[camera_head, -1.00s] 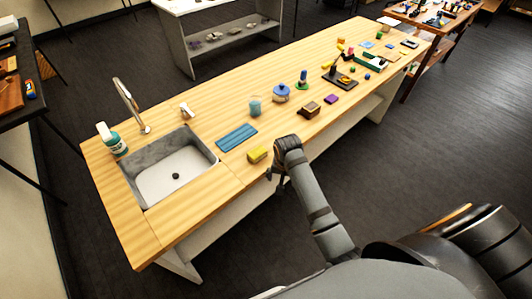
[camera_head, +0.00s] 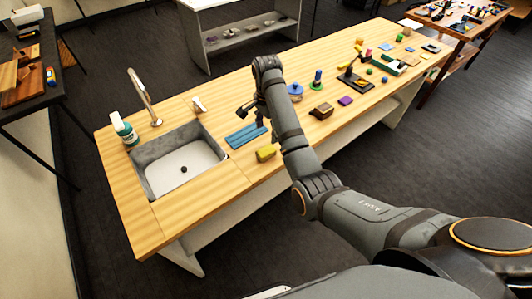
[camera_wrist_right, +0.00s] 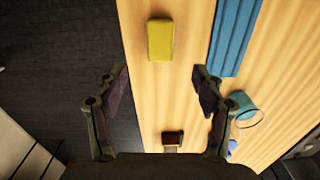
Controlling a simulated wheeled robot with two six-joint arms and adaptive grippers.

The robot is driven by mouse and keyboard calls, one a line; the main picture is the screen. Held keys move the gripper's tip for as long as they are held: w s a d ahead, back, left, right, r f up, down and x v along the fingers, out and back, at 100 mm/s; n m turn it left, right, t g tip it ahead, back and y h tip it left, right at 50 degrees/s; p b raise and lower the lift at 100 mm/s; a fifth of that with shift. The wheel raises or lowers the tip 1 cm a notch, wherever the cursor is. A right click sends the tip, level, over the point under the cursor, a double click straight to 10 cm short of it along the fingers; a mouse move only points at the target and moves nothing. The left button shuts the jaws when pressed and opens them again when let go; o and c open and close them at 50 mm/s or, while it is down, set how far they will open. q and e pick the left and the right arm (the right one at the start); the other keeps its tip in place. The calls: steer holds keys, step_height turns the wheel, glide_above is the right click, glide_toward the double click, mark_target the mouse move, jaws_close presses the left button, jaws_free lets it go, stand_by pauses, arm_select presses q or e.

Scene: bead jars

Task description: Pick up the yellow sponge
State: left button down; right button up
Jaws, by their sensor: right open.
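The yellow sponge (camera_head: 265,153) lies on the wooden counter near its front edge, beside the blue ribbed mat (camera_head: 244,135). In the right wrist view the sponge (camera_wrist_right: 160,40) lies flat, ahead of and roughly between the spread fingers. My right gripper (camera_head: 247,111) is open and empty, raised above the counter; in the head view it overlaps the far end of the mat. My left gripper is not in view.
The grey sink (camera_head: 180,165) with a faucet (camera_head: 145,95) and soap bottle (camera_head: 125,130) is to the left. Several small objects lie farther right. The counter's front edge runs close to the sponge.

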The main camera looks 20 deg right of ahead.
mark_target(266, 150)
step_height(266, 150, down, 6)
steer(key=b, duration=0.5)
steer(key=shift+r, duration=0.1)
steer(key=shift+f+b, duration=0.75)
steer(key=shift+f, duration=0.05)
step_height(266, 150, down, 2)
steer(key=shift+s+a+p, duration=0.1)
steer(key=shift+a+p, duration=0.05)
steer(key=shift+p, duration=0.45)
steer(key=shift+f, duration=0.55)
steer(key=c, duration=0.9)
